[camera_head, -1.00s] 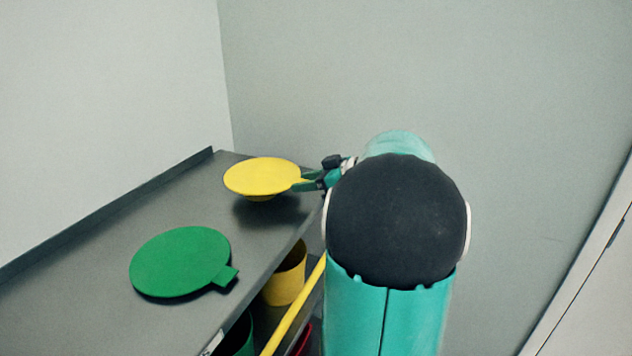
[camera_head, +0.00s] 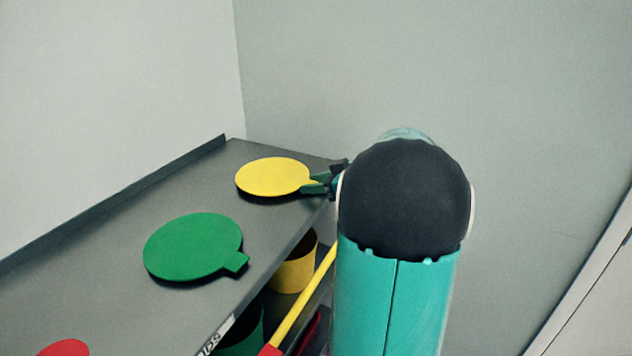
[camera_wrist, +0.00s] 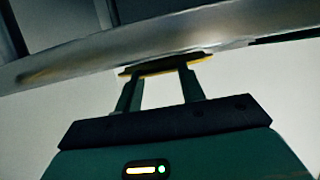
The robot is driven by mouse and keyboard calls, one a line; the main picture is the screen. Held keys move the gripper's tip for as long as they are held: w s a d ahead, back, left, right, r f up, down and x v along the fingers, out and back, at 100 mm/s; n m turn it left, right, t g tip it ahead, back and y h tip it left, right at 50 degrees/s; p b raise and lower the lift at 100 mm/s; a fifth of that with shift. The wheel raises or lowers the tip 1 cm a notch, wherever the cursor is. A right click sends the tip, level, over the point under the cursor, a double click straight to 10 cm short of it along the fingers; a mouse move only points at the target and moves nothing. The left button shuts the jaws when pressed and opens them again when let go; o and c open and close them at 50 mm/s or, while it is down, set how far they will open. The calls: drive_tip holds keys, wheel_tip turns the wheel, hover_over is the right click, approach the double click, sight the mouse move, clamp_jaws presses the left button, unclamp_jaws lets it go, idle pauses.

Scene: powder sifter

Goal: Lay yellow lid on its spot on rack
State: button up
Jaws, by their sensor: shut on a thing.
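The yellow lid (camera_head: 272,177) is a flat disc with a small tab, over the far end of the grey rack top (camera_head: 190,190). It looks level and at or very near the surface; I cannot tell whether it touches. My gripper (camera_head: 318,184) is shut on the lid's tab at the right edge of the rack. In the wrist view my gripper (camera_wrist: 160,72) shows both fingers at the thin yellow edge of the lid (camera_wrist: 165,65). My arm hides part of the rack's right side.
A green lid (camera_head: 193,247) lies nearer on the rack top, and part of a red lid (camera_head: 66,349) shows at the bottom left. Below are a yellow bin (camera_head: 295,270), a green bin (camera_head: 243,332) and a yellow bar (camera_head: 303,302). A raised lip (camera_head: 120,197) runs along the rack's left edge.

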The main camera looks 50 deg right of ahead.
drive_tip(key=o, duration=1.1)
drive_tip(key=shift+c, duration=0.2)
drive_tip(key=v, duration=1.3)
drive_tip(key=shift+s, duration=0.4)
drive_tip(key=shift+r, duration=0.15)
